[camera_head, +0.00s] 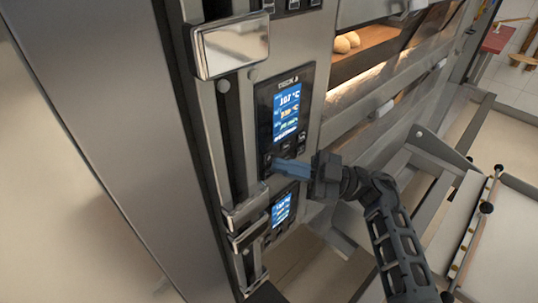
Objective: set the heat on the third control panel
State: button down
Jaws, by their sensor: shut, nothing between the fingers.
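A black control panel (284,119) with a lit blue screen sits on the steel front of the oven. Its screen shows several lines of readings, the top one in °C, with small buttons below. My gripper (275,165) is shut and empty, with its bluish fingertips at the lower left buttons of this panel. I cannot tell whether the tips touch a button. A lower panel (282,209) with a smaller blue screen shows just below my gripper. Another panel (290,3) is cut off at the top edge. Which panel is the third I cannot tell.
A shiny metal handle block (231,46) stands out upper left, and a lower handle (246,207) lies left of the lower panel. A lit oven deck with bread (347,42) is upper right. A loader frame (436,150) stands right of my arm.

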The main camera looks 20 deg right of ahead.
jog(key=shift+s, duration=0.2)
dwell(0.4)
jog(key=shift+w, duration=0.1)
jog(key=shift+w+p, duration=0.3)
jog(key=shift+w+a, duration=0.2)
jog(key=shift+w, duration=0.2)
dwell(0.8)
jog(key=shift+s, duration=0.1)
jog(key=shift+s+d+p, duration=0.25)
jog(key=shift+s+p, duration=0.25)
jog(key=shift+s, duration=0.2)
